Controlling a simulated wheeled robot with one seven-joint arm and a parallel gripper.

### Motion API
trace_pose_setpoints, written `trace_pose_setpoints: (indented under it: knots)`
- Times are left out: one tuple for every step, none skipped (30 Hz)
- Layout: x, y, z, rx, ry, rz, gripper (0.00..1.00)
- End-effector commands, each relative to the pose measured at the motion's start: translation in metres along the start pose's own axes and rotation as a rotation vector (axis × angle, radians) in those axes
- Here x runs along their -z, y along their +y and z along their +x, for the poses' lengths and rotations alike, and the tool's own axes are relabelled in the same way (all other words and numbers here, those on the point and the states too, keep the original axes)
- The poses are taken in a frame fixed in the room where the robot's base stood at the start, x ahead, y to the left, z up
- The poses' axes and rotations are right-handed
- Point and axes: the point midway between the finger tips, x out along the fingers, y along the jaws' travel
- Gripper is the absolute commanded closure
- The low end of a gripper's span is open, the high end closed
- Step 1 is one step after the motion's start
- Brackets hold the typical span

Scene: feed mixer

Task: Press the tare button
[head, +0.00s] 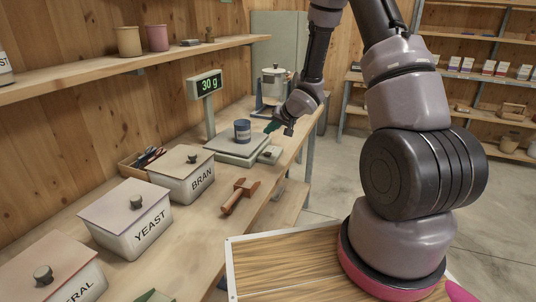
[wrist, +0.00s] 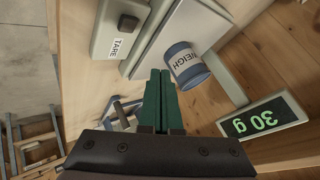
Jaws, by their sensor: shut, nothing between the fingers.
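The tare button (wrist: 128,23) is a dark square knob on a grey box labelled TARE (wrist: 118,47), at the upper left of the wrist view. In the head view the tare box (head: 269,156) sits at the right front of the scale. A blue cup marked WEIGH (wrist: 187,65) stands on the scale plate (head: 240,146); the cup also shows in the head view (head: 242,131). My gripper (wrist: 160,72) has green fingers, shut and empty. In the head view my gripper (head: 271,127) is right of the cup, above and apart from the button.
The scale display (head: 207,85) reads 30 g on a post behind the scale. Bins labelled BRAN (head: 188,175) and YEAST (head: 130,220) line the bench. A wooden scoop (head: 240,195) lies in front. A pot (head: 274,82) stands farther back.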

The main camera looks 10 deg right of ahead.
Motion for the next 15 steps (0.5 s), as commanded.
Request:
trace_pose_setpoints:
  knots:
    - [-0.006,0.004,0.006,-0.002,-0.004,-0.001,1.0]
    - [-0.008,0.006,0.009,-0.002,-0.004,-0.001,1.0]
    - [-0.011,0.009,0.014,-0.001,-0.003,-0.001,1.0]
    - [-0.013,0.012,0.017,-0.002,-0.003,0.0,1.0]
    - [-0.015,0.014,0.02,-0.001,-0.003,-0.001,1.0]
    - [-0.018,0.016,0.024,-0.001,-0.003,-0.001,1.0]
    - [-0.02,0.019,0.026,-0.002,-0.003,-0.001,1.0]
    - [-0.021,0.021,0.029,-0.002,-0.002,-0.001,1.0]
    - [-0.023,0.024,0.032,-0.002,-0.001,0.0,1.0]
    - [-0.025,0.025,0.034,-0.002,-0.002,0.0,1.0]
    - [-0.027,0.027,0.036,-0.002,-0.002,0.001,1.0]
    - [-0.028,0.028,0.038,-0.001,-0.001,0.001,1.0]
    - [-0.029,0.029,0.04,-0.001,-0.001,0.0,1.0]
    - [-0.03,0.03,0.041,-0.001,-0.001,-0.001,1.0]
    - [-0.032,0.031,0.043,-0.001,-0.001,-0.001,1.0]
